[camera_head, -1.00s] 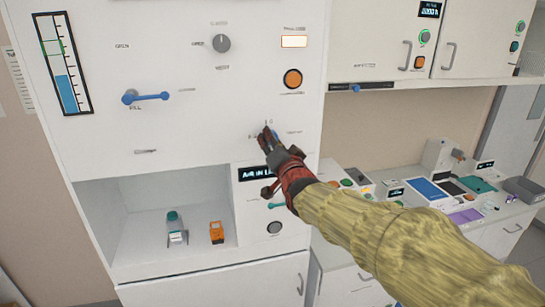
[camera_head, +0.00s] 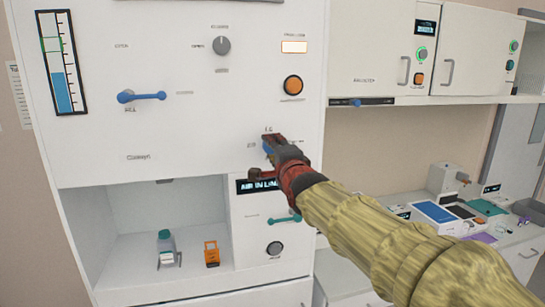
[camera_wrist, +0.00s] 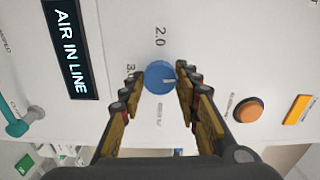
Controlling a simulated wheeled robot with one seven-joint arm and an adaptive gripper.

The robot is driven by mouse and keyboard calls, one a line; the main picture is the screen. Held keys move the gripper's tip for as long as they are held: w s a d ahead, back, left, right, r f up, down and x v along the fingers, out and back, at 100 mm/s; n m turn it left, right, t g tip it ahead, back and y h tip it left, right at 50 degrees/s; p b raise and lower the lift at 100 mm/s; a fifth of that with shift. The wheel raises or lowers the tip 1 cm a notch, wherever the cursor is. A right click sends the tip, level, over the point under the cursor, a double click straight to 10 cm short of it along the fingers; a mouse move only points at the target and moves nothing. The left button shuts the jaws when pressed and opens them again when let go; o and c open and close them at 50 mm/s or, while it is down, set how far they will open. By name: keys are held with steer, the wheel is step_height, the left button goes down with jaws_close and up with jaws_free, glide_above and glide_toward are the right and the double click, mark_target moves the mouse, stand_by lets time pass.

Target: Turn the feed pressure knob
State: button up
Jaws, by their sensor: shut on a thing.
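The blue round knob (camera_wrist: 160,77) sits on the white panel in the wrist view, with a pale pointer mark and printed numbers "2.0" and "3.0" beside it. Its own name label is not readable. In the head view only a small blue part (camera_head: 268,147) shows past my fingers. My gripper (camera_wrist: 159,75) has one finger on each side of the knob and is shut on it. In the head view my gripper (camera_head: 272,144) reaches the panel's lower right part, above the "AIR IN LINE" display (camera_head: 258,185).
A blue lever (camera_head: 142,96), a grey knob (camera_head: 222,46) and an orange button (camera_head: 293,85) are on the same panel. A teal lever (camera_head: 285,218) sits below my gripper. A bottle (camera_head: 166,243) and an orange item (camera_head: 211,253) stand in the open bay.

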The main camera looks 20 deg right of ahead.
steer(key=shift+m, duration=0.4)
steer(key=o, duration=1.2)
steer(key=shift+c, duration=0.2)
steer(key=s, duration=1.2)
